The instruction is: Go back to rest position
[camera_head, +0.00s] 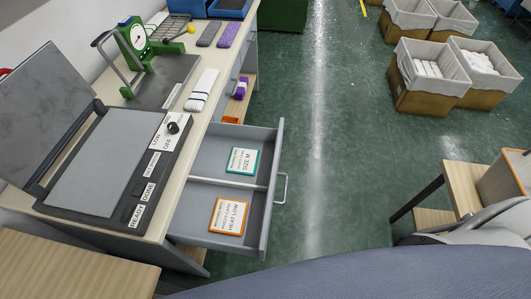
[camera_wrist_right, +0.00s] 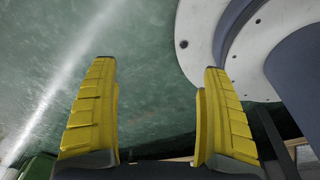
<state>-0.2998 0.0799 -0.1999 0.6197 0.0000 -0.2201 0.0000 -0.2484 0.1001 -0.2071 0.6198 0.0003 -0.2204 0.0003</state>
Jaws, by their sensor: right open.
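My right gripper (camera_wrist_right: 158,66) shows in the right wrist view. Its two yellow fingers are wide apart with nothing between them, only green floor behind. Neither gripper shows in the head view. The bench (camera_head: 207,62) at the left has a grey drawer (camera_head: 272,195) pulled open below it. In the drawer, a green-edged card (camera_head: 242,161) reading "SIZE M" lies in the far compartment. An orange-edged card (camera_head: 228,217) reading "HEAT LOW" lies in the near compartment.
On the bench stand a press with its lid up (camera_head: 100,162) and a green dial scale (camera_head: 133,37). Folded white (camera_head: 202,88) and purple (camera_head: 229,34) pieces lie beyond. Lined bins (camera_head: 428,74) stand at the back right. Green floor (camera_head: 345,150) is clear between.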

